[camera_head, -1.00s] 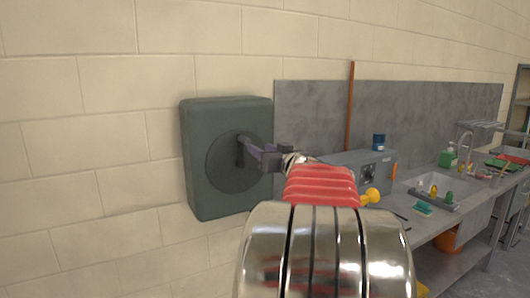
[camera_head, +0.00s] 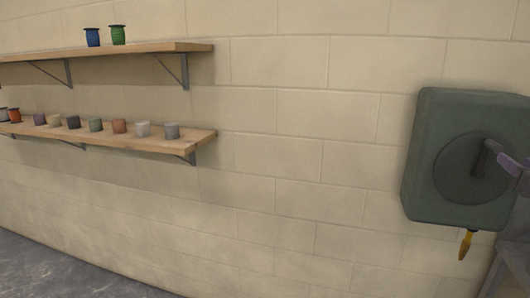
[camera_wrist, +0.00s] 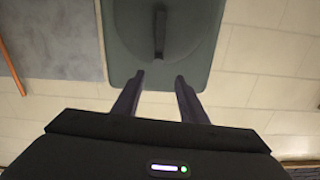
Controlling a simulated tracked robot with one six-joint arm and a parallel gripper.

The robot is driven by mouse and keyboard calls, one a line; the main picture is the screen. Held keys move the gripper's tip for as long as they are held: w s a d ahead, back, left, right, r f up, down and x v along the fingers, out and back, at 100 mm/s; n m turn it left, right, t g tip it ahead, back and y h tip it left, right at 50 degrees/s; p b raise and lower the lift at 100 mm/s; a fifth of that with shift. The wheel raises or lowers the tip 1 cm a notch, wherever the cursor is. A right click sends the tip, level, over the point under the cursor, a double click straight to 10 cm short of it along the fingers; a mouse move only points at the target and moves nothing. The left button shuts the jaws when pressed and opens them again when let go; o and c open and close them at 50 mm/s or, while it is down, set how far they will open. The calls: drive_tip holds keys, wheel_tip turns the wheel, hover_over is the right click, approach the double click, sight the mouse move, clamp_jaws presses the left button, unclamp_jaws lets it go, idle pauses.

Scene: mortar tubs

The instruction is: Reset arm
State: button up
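A dark green wall box (camera_head: 440,120) with a round disc and a dark lever handle (camera_head: 480,158) shows at the right of the head view. My gripper (camera_head: 503,160) is at the right edge of that view, close to the handle. In the wrist view, the green box (camera_wrist: 195,50) and its handle (camera_wrist: 160,35) are at the top. My gripper (camera_wrist: 159,77) has its two fingers apart with nothing between them. The handle lies beyond the fingertips, in line with the gap. Most of my arm is out of the head view.
Two wooden shelves (camera_head: 150,140) on the left wall hold several small pots and two spools (camera_head: 118,35). A yellow-handled tool (camera_head: 466,245) hangs below the box. A grey panel (camera_wrist: 50,40) and an orange pole (camera_wrist: 12,70) stand beside the box. The wall between is bare.

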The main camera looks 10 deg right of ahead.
drive_tip(key=w+a+f+g, duration=0.2)
drive_tip(key=a+f, duration=0.1)
drive_tip(key=a, duration=0.8)
drive_tip(key=w+a+f+g, duration=0.2)
drive_tip(key=a+f, duration=0.1)
drive_tip(key=a, duration=0.8)
drive_tip(key=s+a+f+n+g+y, duration=0.2)
drive_tip(key=s+a+f, duration=0.3)
drive_tip(key=a, duration=0.5)
drive_tip(key=s+a+f+n+g+y, duration=0.2)
drive_tip(key=s+a+f, duration=0.4)
drive_tip(key=a, duration=0.4)
drive_tip(key=s+a+f+n+g+y, duration=0.2)
drive_tip(key=s+a+f+y, duration=0.2)
drive_tip(key=a, duration=0.6)
wheel_tip(320, 180, down, 4)
drive_tip(key=shift+s+r, duration=0.1)
drive_tip(key=shift+s, duration=0.95)
drive_tip(key=shift+d, duration=0.1)
drive_tip(key=shift+c, duration=0.3)
